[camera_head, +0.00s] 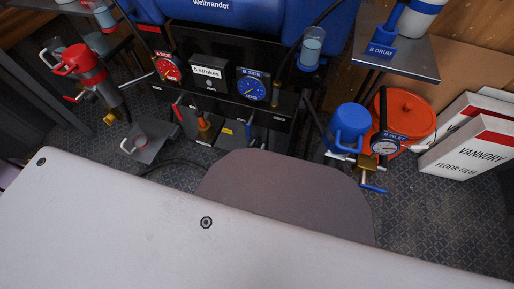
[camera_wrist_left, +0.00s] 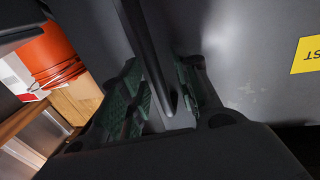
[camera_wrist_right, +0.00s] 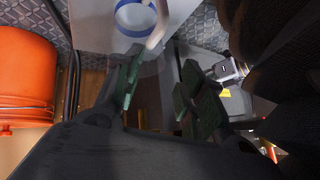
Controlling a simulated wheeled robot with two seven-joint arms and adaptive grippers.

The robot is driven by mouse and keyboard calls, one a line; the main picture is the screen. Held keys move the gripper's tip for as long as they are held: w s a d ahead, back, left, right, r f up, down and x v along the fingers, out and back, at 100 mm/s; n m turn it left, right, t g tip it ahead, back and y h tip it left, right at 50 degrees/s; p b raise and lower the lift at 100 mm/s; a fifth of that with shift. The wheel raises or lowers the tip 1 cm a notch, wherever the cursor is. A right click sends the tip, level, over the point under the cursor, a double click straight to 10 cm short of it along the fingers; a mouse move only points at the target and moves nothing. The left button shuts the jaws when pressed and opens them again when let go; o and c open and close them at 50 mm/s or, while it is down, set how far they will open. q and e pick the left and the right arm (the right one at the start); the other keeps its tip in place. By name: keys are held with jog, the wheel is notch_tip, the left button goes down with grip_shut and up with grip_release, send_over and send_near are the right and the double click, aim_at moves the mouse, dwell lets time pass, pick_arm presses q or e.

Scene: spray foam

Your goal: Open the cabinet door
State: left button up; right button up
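In the left wrist view a dark bar handle (camera_wrist_left: 146,45) stands in front of a grey cabinet door panel (camera_wrist_left: 255,60). My left gripper (camera_wrist_left: 165,80) has its green-padded fingers on either side of the bar. It looks open around it, with narrow gaps between pads and bar. My right gripper (camera_wrist_right: 160,75) is open and empty in the right wrist view, away from the handle. The head view shows neither the door nor a clear part of either gripper.
In the head view a pump unit with gauges (camera_head: 207,72) stands at the back centre. An orange bucket (camera_head: 412,113), a blue pump (camera_head: 349,124) and white boxes (camera_head: 465,150) stand at the right. The left wrist view shows a yellow label (camera_wrist_left: 306,55) on the panel.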

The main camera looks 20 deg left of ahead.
pick_arm(q)
jog(key=shift+c, duration=0.5)
grip_shut()
jog(key=shift+s, duration=0.1)
